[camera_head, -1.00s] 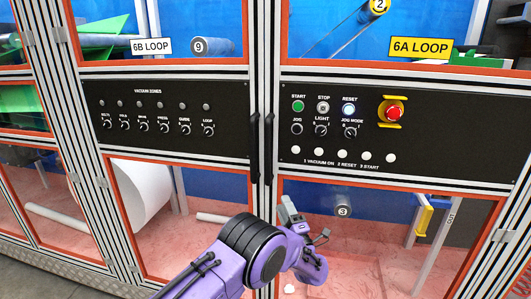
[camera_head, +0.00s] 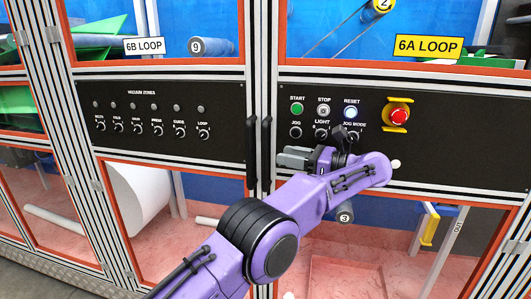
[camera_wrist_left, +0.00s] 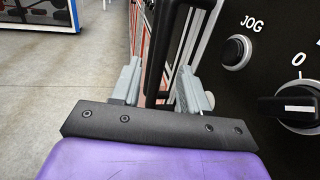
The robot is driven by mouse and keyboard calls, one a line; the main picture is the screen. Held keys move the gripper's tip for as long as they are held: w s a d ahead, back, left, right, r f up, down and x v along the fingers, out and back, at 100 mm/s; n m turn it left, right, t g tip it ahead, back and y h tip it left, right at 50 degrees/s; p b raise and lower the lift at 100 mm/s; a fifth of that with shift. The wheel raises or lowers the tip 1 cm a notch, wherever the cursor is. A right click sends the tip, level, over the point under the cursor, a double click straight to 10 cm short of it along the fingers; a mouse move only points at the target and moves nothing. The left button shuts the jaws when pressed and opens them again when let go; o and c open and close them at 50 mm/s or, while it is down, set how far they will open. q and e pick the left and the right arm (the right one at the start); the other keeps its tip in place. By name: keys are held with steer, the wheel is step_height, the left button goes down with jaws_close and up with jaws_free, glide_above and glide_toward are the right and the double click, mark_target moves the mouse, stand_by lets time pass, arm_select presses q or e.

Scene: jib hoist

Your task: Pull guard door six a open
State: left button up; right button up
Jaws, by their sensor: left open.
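Guard door 6A (camera_head: 400,180) is the right-hand door, under the yellow 6A LOOP sign (camera_head: 428,47), and looks closed. Its upright black handle (camera_head: 266,140) is at the door's left edge, beside the handle of door 6B (camera_head: 250,140). My left gripper (camera_head: 283,158) is open, just right of the 6A handle's lower part. In the left wrist view, a black handle (camera_wrist_left: 157,55) shows between the two spread fingers (camera_wrist_left: 158,75), with no visible grip on it. How deep it sits between them is hard to tell. My right gripper is not in view.
The black control panel carries a START button (camera_head: 298,108), knobs and a red emergency stop (camera_head: 398,116) close to my left wrist. A vacuum zones panel (camera_head: 160,120) is on the left door. Open floor (camera_wrist_left: 60,100) shows at left in the wrist view.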

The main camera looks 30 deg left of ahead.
arm_select(q)
steer(key=a+p, duration=0.1)
steer(key=a, duration=0.6)
steer(key=shift+s+a+p, duration=0.25)
steer(key=shift+s+p, duration=0.05)
steer(key=shift+p, duration=0.05)
jaws_close()
